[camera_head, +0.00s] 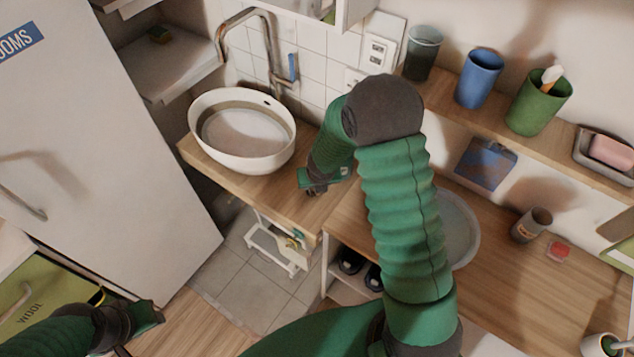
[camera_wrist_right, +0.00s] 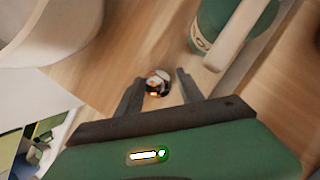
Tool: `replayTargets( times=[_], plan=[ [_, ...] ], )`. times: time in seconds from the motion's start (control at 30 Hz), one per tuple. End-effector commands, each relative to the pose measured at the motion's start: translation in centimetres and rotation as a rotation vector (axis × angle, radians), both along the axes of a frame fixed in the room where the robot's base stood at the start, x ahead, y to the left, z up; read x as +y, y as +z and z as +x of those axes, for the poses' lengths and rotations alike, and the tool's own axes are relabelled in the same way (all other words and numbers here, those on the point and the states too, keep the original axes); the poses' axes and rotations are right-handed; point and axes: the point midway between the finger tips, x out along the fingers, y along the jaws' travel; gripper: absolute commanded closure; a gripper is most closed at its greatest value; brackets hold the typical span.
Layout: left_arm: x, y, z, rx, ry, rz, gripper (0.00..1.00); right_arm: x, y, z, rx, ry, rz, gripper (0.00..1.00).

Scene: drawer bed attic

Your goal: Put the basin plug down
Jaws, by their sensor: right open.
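The basin plug (camera_wrist_right: 157,83), a small shiny round metal piece, shows in the right wrist view on the wooden counter (camera_wrist_right: 115,75). My right gripper (camera_wrist_right: 159,79) is open, with one finger on each side of the plug and a visible gap at both sides. In the head view my right gripper (camera_head: 314,190) is low over the counter, right of the white basin (camera_head: 243,160); the plug cannot be made out there. My left gripper (camera_head: 150,314) is at the lower left, far from the counter; its jaws are not clear.
A tap (camera_head: 268,55) stands behind the basin. In the wrist view a green container (camera_wrist_right: 212,28) is close beyond the right finger. A shelf holds a blue cup (camera_head: 480,78) and a green cup (camera_head: 538,102). A white door (camera_head: 110,130) fills the left.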

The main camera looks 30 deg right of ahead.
Motion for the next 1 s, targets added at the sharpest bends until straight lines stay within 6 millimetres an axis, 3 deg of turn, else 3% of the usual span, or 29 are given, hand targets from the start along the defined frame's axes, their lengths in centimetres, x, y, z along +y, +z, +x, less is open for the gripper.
replayTargets(
  times=[0.17, 0.4, 0.67, 0.77, 0.87, 1.0],
  plan=[
    [0.0, 2.1, 0.0, 0.0, 0.001, 0.0, 0.64, 0.2, 3.0, -0.6, -0.003, 0.0, 0.001, 0.55],
    [0.0, 5.9, 0.0, 0.0, 0.001, 0.0, 0.64, 1.1, 9.1, -2.9, -0.002, 0.0, 0.003, 0.55],
    [0.0, 7.4, 0.0, 0.0, 0.0, 0.0, 0.64, 1.6, 11.9, -4.3, -0.004, -0.031, 0.011, 0.55],
    [0.0, 7.4, 0.0, 0.0, 0.0, 0.0, 0.64, 2.2, 13.0, -5.3, -0.039, -0.292, 0.096, 0.55],
    [0.0, 7.3, 0.0, 0.0, 0.0, 0.0, 0.64, 3.5, 14.9, -7.8, -0.109, -0.844, 0.281, 0.55],
    [0.0, 7.3, 0.0, 0.0, 0.001, 0.0, 0.64, 6.8, 17.1, -12.4, -0.183, -1.754, 0.598, 0.55]
  ],
)
